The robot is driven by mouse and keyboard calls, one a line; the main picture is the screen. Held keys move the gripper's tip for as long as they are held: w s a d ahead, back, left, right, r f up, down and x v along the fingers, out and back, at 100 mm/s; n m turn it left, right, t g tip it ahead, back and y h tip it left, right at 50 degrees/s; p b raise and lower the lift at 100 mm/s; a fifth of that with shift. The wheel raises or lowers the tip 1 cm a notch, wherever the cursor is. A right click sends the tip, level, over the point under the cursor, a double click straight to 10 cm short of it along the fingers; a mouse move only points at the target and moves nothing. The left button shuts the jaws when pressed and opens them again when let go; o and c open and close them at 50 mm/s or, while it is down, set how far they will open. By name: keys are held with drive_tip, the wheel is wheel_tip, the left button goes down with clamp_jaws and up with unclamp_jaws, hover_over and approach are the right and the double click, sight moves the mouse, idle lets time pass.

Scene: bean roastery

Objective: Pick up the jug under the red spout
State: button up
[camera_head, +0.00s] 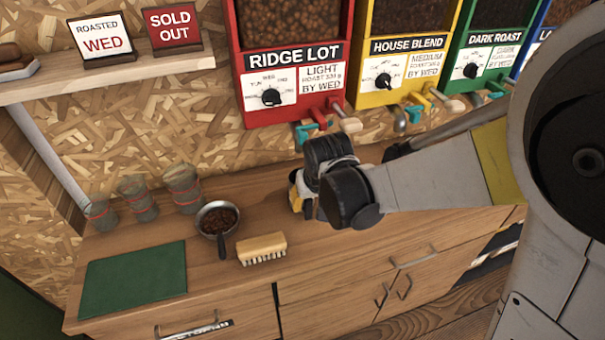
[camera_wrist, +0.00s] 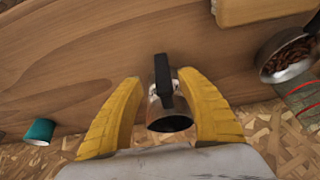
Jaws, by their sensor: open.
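A metal jug with a black handle (camera_wrist: 163,90) shows in the wrist view, between the two yellow fingers of my gripper (camera_wrist: 158,78). The fingers are open on either side of it, with a narrow gap showing at the tips. In the head view my gripper (camera_head: 300,193) is low over the counter, below the red dispenser (camera_head: 270,92) labelled Ridge Lot and its red spout (camera_head: 320,118). My wrist and arm hide the jug there.
Yellow (camera_head: 395,70) and green (camera_head: 480,60) dispensers hang to the right. A teal piece (camera_wrist: 40,131) shows left in the wrist view.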

drive_tip(key=b+x, duration=0.1)
drive_tip(key=x, duration=0.1)
drive_tip(key=b+x, duration=0.2)
drive_tip(key=x, duration=0.1)
drive_tip(key=shift+s+a+f, duration=0.15)
drive_tip(key=shift+a+f, duration=0.15)
drive_tip(key=shift+f, duration=0.05)
drive_tip(key=shift+r, duration=0.1)
clamp_jaws()
